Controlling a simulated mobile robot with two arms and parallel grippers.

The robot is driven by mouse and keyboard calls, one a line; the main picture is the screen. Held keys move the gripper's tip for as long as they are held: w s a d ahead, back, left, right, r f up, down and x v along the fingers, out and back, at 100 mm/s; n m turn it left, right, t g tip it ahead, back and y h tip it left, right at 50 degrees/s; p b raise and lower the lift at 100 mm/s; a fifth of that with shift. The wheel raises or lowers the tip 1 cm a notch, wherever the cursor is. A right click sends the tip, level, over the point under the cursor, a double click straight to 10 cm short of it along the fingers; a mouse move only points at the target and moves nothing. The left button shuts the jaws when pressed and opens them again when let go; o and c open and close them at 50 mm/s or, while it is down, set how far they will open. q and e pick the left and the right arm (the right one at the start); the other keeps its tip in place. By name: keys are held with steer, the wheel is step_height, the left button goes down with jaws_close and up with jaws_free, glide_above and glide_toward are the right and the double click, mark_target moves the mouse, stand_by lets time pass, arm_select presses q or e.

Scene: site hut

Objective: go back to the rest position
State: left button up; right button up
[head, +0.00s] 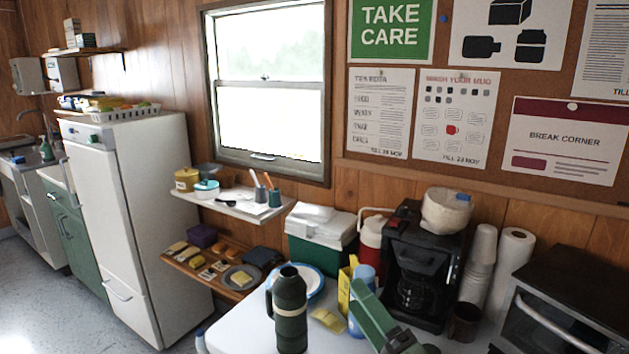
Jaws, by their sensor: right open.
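My right gripper (385,322) is at the bottom edge, right of centre, in the head view. It is green and dark, and only part of it shows. It is open, with nothing seen between its fingers. It is over the front of the white table (245,332), in front of the black coffee maker (423,262). My left gripper is not in view.
A dark green flask (290,312) stands left of my gripper. A yellow carton (345,290) and a blue item (361,300) are close beside it. A brown mug (464,322) and toaster oven (560,310) stand right. Floor shows at far left.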

steer(key=s+d+f+m+g+h, duration=0.35)
steer(key=d+f+m+h, duration=0.35)
steer(key=f+m, duration=0.25)
steer(key=s+d+f+m+g+h, duration=0.2)
steer(key=s+d+f+m+h, duration=0.2)
steer(key=d+f+m+h, duration=0.45)
steer(key=s+a+f+m+g+y, duration=0.15)
steer(key=s+f+m+g, duration=0.35)
steer(key=s, duration=0.5)
steer(key=s+a+f+m+g+y, duration=0.1)
steer(key=s+f+m+g+y, duration=0.15)
steer(key=s+f+g, duration=0.55)
steer(key=s+f+t, duration=0.1)
steer(key=s+f, duration=0.1)
steer(key=f, duration=1.1)
steer(key=s+f+t, duration=0.1)
steer(key=s+f, duration=0.2)
steer(key=f, duration=1)
steer(key=s+d+f+g, duration=0.1)
steer(key=s+d+f, duration=0.1)
steer(key=s+f, duration=1.3)
steer(key=shift+s+d, duration=0.2)
steer(key=shift+s, duration=0.25)
